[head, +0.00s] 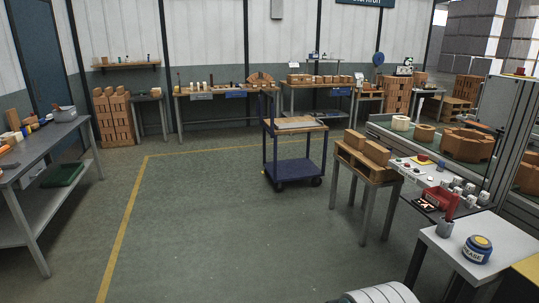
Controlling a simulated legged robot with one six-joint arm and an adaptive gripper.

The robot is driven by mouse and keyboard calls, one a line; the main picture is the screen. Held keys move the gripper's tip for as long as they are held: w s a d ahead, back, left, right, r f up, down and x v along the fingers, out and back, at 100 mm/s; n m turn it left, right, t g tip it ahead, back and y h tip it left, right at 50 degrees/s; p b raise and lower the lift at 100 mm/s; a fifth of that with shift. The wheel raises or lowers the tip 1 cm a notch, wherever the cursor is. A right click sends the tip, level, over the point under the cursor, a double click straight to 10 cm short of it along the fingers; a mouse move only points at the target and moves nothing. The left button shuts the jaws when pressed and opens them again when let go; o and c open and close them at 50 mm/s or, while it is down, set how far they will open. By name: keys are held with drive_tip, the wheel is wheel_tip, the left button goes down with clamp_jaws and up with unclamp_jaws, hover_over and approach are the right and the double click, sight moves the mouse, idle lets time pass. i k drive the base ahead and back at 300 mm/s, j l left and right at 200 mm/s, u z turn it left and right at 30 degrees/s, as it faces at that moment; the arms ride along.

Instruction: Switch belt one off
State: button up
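A green conveyor belt (394,133) runs along the right side and carries bricks and a white round piece. Another green strip with bricks (527,178) shows at the right edge behind the frame posts. I cannot tell which is belt one or whether either is moving. A light control panel (411,172) stands in front of the belt, with a red button (422,158) and several small controls. Its labels and switch positions are too small to read.
A small wooden table with bricks (363,160) stands left of the panel. A blue trolley (295,170) stands mid-floor. The green floor (220,225) is clear.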

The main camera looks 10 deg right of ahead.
sight(420, 157)
drive_tip(key=i+z, duration=0.2)
drive_tip(key=i, duration=1.25)
drive_tip(key=i+z, duration=0.35)
drive_tip(key=i, duration=0.15)
drive_tip(key=i+j+z, duration=0.2)
drive_tip(key=i+z, duration=0.15)
drive_tip(key=i+l+z, duration=0.2)
drive_tip(key=i+z, duration=0.3)
drive_tip(key=i+l+z, duration=0.1)
drive_tip(key=i+z, duration=0.35)
drive_tip(key=k, duration=0.05)
